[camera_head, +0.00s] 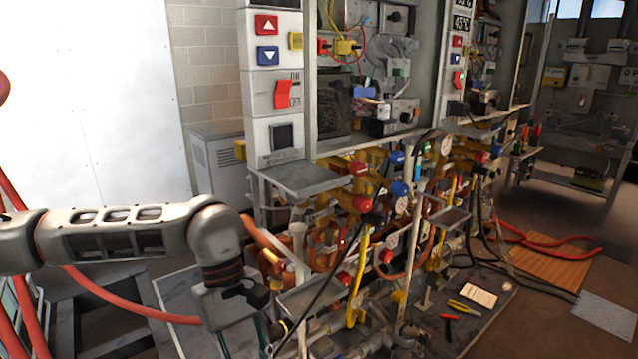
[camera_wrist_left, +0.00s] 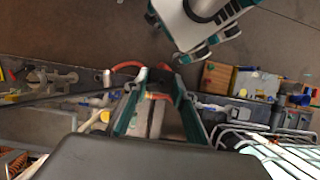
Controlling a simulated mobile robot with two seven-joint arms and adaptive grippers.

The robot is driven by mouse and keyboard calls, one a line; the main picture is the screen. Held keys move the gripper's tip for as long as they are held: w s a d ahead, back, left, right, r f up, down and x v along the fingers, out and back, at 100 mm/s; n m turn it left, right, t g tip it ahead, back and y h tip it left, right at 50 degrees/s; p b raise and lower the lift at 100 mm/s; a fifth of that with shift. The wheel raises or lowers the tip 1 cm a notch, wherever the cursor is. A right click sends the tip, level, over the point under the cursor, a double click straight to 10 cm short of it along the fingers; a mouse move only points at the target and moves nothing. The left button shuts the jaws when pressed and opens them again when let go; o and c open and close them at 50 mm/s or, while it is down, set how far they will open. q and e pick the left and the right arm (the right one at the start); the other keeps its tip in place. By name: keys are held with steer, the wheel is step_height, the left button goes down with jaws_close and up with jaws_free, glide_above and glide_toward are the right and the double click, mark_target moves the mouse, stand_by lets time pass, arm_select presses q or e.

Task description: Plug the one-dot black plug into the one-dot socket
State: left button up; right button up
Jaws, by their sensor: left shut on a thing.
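My left gripper (camera_head: 246,346) hangs low at the bottom of the head view, fingers pointing down. In the left wrist view its fingertips (camera_wrist_left: 160,76) are close together around a small dark piece, which seems to be the black plug (camera_wrist_left: 160,74). A black cable (camera_wrist_left: 55,97) runs in from the left towards the fingers. In the head view a black cable (camera_head: 318,295) slants from the heater pipes down beside the gripper. No dots can be read. A dark square fitting (camera_head: 283,136) is on the near heater's panel; I cannot tell whether it is the one-dot socket.
The near heater's grey shelf (camera_head: 303,178) juts out above my gripper. Valves and pipes (camera_head: 362,203) crowd the space to its right. A red hose (camera_head: 125,310) passes behind my arm.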

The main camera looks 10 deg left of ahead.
arm_select(q)
steer(key=a+f+m+y, duration=0.1)
steer(key=a+f+m, duration=0.3)
steer(key=f, duration=0.3)
steer(key=w+a+f+m+g+y, duration=0.1)
steer(key=a+f+m, duration=0.3)
steer(key=f, duration=0.4)
steer(key=shift+a+m+y, duration=0.4)
steer(key=shift+a+y, duration=0.05)
steer(key=shift+y, duration=0.15)
arm_select(e)
steer(key=shift+r, duration=0.1)
arm_select(q)
steer(key=shift+f, duration=0.1)
arm_select(e)
steer(key=c, duration=0.5)
arm_select(q)
steer(key=shift+a, duration=0.1)
arm_select(e)
steer(key=shift+a, duration=0.1)
